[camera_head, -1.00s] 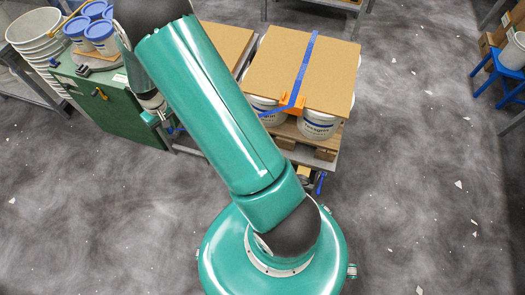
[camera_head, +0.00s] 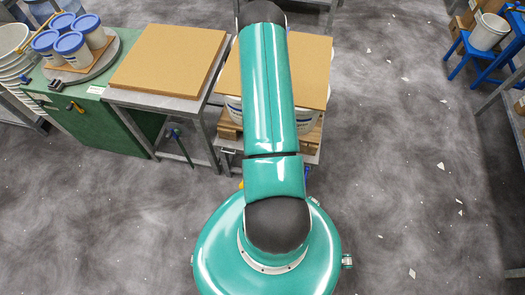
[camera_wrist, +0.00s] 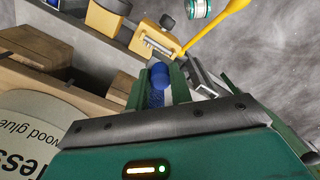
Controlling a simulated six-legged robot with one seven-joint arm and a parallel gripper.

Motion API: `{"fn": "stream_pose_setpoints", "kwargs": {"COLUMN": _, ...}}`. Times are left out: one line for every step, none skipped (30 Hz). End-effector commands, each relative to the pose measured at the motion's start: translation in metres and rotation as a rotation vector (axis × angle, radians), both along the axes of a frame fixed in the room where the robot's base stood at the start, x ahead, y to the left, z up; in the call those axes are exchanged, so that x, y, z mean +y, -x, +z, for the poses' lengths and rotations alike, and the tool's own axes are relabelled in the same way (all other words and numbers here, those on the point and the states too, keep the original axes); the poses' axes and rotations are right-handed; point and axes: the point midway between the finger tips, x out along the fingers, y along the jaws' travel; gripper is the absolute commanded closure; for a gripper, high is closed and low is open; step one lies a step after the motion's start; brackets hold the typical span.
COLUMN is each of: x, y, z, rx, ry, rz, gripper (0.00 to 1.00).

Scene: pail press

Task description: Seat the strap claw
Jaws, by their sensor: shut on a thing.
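In the wrist view, my gripper (camera_wrist: 166,92) is shut on a small blue piece with blue webbing below it, which I take for the strap claw (camera_wrist: 159,74). Bare metal prongs (camera_wrist: 205,82) show just right of the fingers; whether they belong to the claw I cannot tell. A yellow buckle or winch body (camera_wrist: 157,40) with a yellow lever (camera_wrist: 219,26) lies just beyond the fingertips. The strap over the stack is almost wholly hidden.
A white wood glue pail (camera_wrist: 40,135) and wooden pallet blocks (camera_wrist: 50,50) are close at left in the wrist view. A metal table with a board (camera_head: 165,65) and a green bench with blue-lidded pails (camera_head: 72,45) stand left.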

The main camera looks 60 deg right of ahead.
Motion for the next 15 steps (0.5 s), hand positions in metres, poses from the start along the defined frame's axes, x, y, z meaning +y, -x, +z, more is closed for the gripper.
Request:
{"fn": "stream_pose_setpoints", "kwargs": {"x": -0.0006, "y": 0.0034, "z": -0.0015, "rx": 0.000, "ry": 0.000, "rz": -0.003, "gripper": 1.00}}
{"fn": "stream_pose_setpoints", "kwargs": {"x": -0.0010, "y": 0.0044, "z": -0.0018, "rx": 0.000, "ry": 0.000, "rz": -0.004, "gripper": 1.00}}
{"fn": "stream_pose_setpoints", "kwargs": {"x": -0.0012, "y": 0.0049, "z": -0.0020, "rx": 0.000, "ry": 0.000, "rz": -0.004, "gripper": 1.00}}
{"fn": "stream_pose_setpoints", "kwargs": {"x": -0.0014, "y": 0.0049, "z": -0.0019, "rx": 0.000, "ry": 0.000, "rz": -0.004, "gripper": 1.00}}
{"fn": "stream_pose_setpoints", "kwargs": {"x": -0.0015, "y": 0.0049, "z": -0.0018, "rx": 0.000, "ry": 0.000, "rz": -0.004, "gripper": 1.00}}
{"fn": "stream_pose_setpoints", "kwargs": {"x": -0.0017, "y": 0.0051, "z": -0.0017, "rx": 0.000, "ry": 0.000, "rz": -0.003, "gripper": 1.00}}
{"fn": "stream_pose_setpoints", "kwargs": {"x": -0.0018, "y": 0.0051, "z": -0.0017, "rx": 0.000, "ry": 0.001, "rz": -0.003, "gripper": 1.00}}
{"fn": "stream_pose_setpoints", "kwargs": {"x": -0.0018, "y": 0.0050, "z": -0.0016, "rx": 0.000, "ry": 0.001, "rz": -0.003, "gripper": 1.00}}
{"fn": "stream_pose_setpoints", "kwargs": {"x": -0.0017, "y": 0.0050, "z": -0.0016, "rx": 0.000, "ry": 0.001, "rz": -0.003, "gripper": 1.00}}
{"fn": "stream_pose_setpoints", "kwargs": {"x": -0.0016, "y": 0.0052, "z": -0.0015, "rx": 0.000, "ry": 0.001, "rz": -0.003, "gripper": 1.00}}
{"fn": "stream_pose_setpoints", "kwargs": {"x": -0.0015, "y": 0.0055, "z": -0.0014, "rx": 0.000, "ry": 0.000, "rz": -0.004, "gripper": 1.00}}
{"fn": "stream_pose_setpoints", "kwargs": {"x": -0.0012, "y": 0.0060, "z": -0.0019, "rx": 0.000, "ry": 0.000, "rz": -0.004, "gripper": 1.00}}
{"fn": "stream_pose_setpoints", "kwargs": {"x": -0.0011, "y": 0.0058, "z": -0.0033, "rx": 0.000, "ry": 0.000, "rz": -0.003, "gripper": 1.00}}
{"fn": "stream_pose_setpoints", "kwargs": {"x": -0.0009, "y": 0.0059, "z": -0.0049, "rx": 0.001, "ry": 0.000, "rz": -0.003, "gripper": 1.00}}
{"fn": "stream_pose_setpoints", "kwargs": {"x": -0.0007, "y": 0.0060, "z": -0.0076, "rx": 0.001, "ry": 0.000, "rz": -0.003, "gripper": 1.00}}
